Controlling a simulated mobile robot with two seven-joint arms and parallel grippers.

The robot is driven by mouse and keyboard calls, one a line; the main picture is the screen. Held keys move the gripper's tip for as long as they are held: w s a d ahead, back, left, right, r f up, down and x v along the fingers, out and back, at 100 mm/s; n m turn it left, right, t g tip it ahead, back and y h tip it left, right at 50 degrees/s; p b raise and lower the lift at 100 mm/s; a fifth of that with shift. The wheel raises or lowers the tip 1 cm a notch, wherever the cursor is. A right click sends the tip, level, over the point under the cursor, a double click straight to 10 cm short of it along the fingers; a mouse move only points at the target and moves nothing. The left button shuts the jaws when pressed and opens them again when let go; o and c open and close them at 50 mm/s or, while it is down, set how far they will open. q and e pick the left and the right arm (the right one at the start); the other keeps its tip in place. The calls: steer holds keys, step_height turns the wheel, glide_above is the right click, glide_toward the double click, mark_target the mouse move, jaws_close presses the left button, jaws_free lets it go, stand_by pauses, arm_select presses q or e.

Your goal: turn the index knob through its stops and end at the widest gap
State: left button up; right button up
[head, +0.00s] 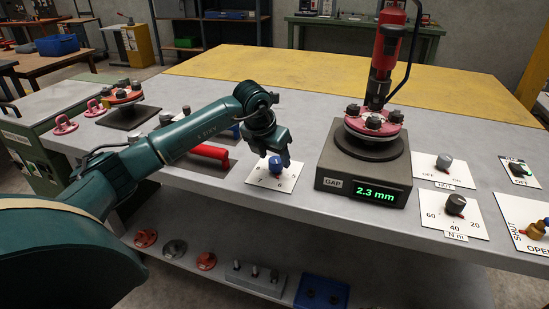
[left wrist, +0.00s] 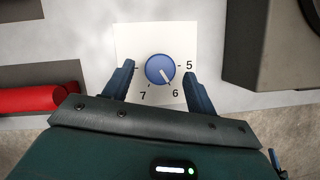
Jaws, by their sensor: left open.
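The blue index knob (head: 276,166) sits on a white dial plate on the bench; in the left wrist view the knob (left wrist: 157,66) has a white pointer aimed toward the 6 mark. My left gripper (head: 277,158) is over the knob. In the left wrist view its open fingers (left wrist: 159,70) stand on either side of the knob, with space between them and it. The dark gap gauge (head: 335,193) reads 2.3 mm. A pink flanged spool (head: 363,125) rests on its round top, under a red upright tool (head: 385,50). My right gripper is not in view.
A red-handled tool (head: 208,151) lies left of the dial plate; its red handle (left wrist: 35,99) shows in the left wrist view.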

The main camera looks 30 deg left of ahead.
arm_select(q)
steer(key=shift+x, duration=0.85)
steer(key=shift+c, duration=0.4)
steer(key=c, duration=0.9)
